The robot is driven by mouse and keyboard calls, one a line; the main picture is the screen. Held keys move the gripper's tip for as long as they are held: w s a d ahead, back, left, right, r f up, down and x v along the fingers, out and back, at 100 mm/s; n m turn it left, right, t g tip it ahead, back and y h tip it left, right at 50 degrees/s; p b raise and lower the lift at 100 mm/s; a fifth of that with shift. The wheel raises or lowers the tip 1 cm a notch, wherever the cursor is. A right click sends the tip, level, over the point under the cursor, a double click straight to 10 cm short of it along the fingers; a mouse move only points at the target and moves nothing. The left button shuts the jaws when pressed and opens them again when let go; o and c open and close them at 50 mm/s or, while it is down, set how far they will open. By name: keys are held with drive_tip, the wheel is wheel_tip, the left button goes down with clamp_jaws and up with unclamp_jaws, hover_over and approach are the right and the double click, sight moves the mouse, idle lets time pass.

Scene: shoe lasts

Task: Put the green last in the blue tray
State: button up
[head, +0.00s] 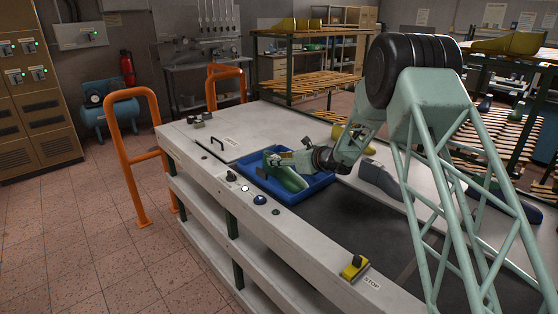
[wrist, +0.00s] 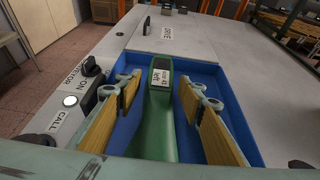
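The green last (head: 290,180) is inside the blue tray (head: 316,187) on the bench. In the wrist view the green last (wrist: 158,125) shows a labelled dark top end, and its lower part runs out of view at the bottom. My gripper (head: 272,161) is over the tray at the last. In the wrist view the two pads of my gripper (wrist: 158,98) stand on either side of the last, with blue tray floor (wrist: 128,128) visible in the gaps. The gripper is open around the last, not closed on it.
A grey last (head: 381,179) and a yellow last (head: 351,140) are on the bench right of the tray. Buttons and knobs (head: 245,188) line the near edge. A yellow stop switch (head: 354,267) sits at the front corner. Orange rails (head: 140,155) stand left.

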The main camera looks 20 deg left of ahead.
drive_tip(key=shift+r, duration=0.1)
drive_tip(key=shift+s+d+r, duration=0.2)
drive_tip(key=shift+d+r, duration=0.05)
drive_tip(key=shift+d, duration=0.2)
drive_tip(key=p+v, duration=0.1)
drive_tip(key=v, duration=0.9)
drive_tip(key=shift+s+d, duration=0.15)
drive_tip(key=shift+d, duration=0.15)
drive_tip(key=shift+s+d, duration=0.1)
drive_tip(key=shift+r, duration=0.1)
